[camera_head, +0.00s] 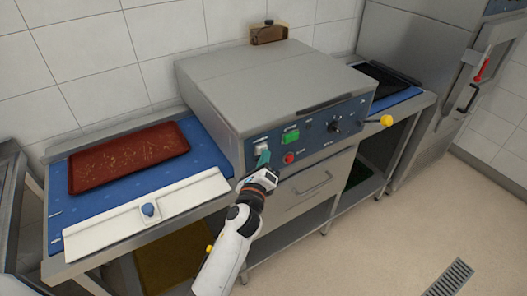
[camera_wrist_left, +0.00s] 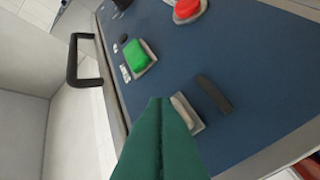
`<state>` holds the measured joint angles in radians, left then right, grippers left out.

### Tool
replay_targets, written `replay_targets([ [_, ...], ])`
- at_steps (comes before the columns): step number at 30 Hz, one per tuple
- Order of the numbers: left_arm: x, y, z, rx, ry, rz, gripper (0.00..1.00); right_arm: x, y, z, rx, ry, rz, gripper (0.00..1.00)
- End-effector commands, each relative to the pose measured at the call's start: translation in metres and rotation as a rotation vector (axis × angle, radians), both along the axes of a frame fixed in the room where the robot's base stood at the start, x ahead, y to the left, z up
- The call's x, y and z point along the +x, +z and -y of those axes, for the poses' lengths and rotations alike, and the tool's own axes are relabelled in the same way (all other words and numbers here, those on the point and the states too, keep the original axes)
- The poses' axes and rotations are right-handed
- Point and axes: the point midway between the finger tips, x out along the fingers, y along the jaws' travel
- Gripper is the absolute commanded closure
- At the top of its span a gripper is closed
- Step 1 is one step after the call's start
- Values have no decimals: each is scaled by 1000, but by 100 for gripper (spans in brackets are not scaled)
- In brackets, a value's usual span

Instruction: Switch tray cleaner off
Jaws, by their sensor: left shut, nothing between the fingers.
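The tray cleaner (camera_head: 260,75) is a grey metal machine with a blue control panel (camera_head: 312,134) on its front. The panel has a pale switch (camera_head: 260,143) at its left end, a green button (camera_head: 290,137), a red button (camera_head: 288,158) and a black knob (camera_head: 334,126). My left gripper (camera_head: 263,158) is shut and empty, its teal fingers just in front of the panel by the pale switch. In the left wrist view the fingers (camera_wrist_left: 160,125) partly hide this switch (camera_wrist_left: 184,112); contact cannot be told. The green button (camera_wrist_left: 137,56) and red button (camera_wrist_left: 187,9) are clear of them. My right gripper is out of view.
A dark red tray (camera_head: 128,157) lies on the blue surface left of the machine, behind a white bar (camera_head: 110,233) with a blue knob. A lever with a yellow knob (camera_head: 386,120) sticks out at the right. A drawer handle (camera_head: 314,184) is below the panel. The floor ahead is free.

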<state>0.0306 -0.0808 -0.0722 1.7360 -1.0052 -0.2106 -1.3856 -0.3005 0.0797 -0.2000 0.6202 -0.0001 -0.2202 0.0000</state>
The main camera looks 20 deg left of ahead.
Motion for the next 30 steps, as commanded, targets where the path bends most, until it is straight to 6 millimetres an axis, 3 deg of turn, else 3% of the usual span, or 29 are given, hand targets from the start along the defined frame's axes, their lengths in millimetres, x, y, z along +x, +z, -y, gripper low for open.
replay_targets([
  [8, -1, 0, 1, -1, 1, -1, 100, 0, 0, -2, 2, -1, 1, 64],
  [24, -32, -2, 41, -3, 0, -1, 100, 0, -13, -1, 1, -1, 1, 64],
  [30, -38, -1, 48, -2, 0, -1, 100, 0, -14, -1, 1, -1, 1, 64],
])
